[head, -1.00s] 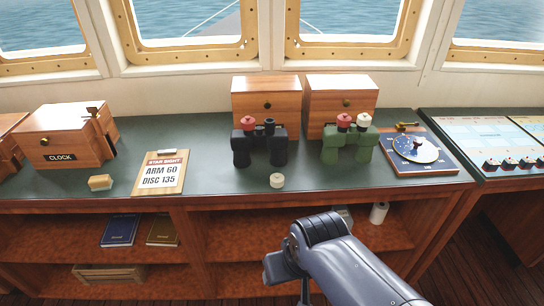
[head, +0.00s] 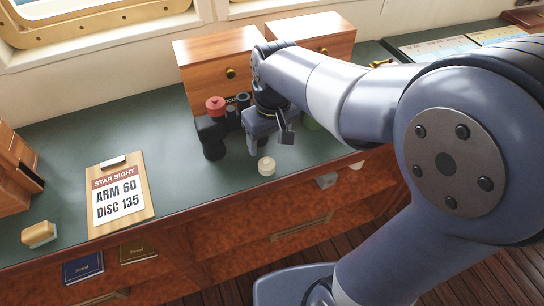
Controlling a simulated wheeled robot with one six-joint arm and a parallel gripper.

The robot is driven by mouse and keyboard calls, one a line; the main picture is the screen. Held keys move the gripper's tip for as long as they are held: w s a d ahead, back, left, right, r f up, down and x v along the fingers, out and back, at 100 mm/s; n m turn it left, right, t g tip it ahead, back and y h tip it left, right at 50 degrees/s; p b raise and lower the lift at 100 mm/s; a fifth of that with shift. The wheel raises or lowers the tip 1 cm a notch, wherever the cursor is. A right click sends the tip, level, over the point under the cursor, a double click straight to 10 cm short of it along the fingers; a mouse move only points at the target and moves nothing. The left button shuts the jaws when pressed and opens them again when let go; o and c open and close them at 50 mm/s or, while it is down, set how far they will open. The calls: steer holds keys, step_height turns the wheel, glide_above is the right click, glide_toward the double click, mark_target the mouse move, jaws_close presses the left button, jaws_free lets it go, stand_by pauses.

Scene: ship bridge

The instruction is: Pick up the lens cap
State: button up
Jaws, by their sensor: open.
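A small round cream piece, which looks like the lens cap (head: 267,166), lies on the green counter near its front edge. The black binoculars (head: 211,138) stand upright just behind and left of it, with a red cap (head: 215,106) on one barrel and another barrel bare. My gripper (head: 269,146) hangs above and slightly behind the cream cap, fingers pointing down, open and empty. It appears apart from the cap.
Wooden boxes (head: 205,72) stand behind the binoculars. A clipboard (head: 120,196) reading "ARM 60 DISC 135" and a tan block (head: 39,234) lie on the counter (head: 185,185) to the left. The counter between clipboard and cap is clear. Shelves with books are below.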

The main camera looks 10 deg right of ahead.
mark_target(267, 161)
steer(key=f, duration=0.9)
steer(key=shift+w+a+f, duration=0.1)
steer(key=shift+w+a, duration=0.2)
steer(key=c, duration=1)
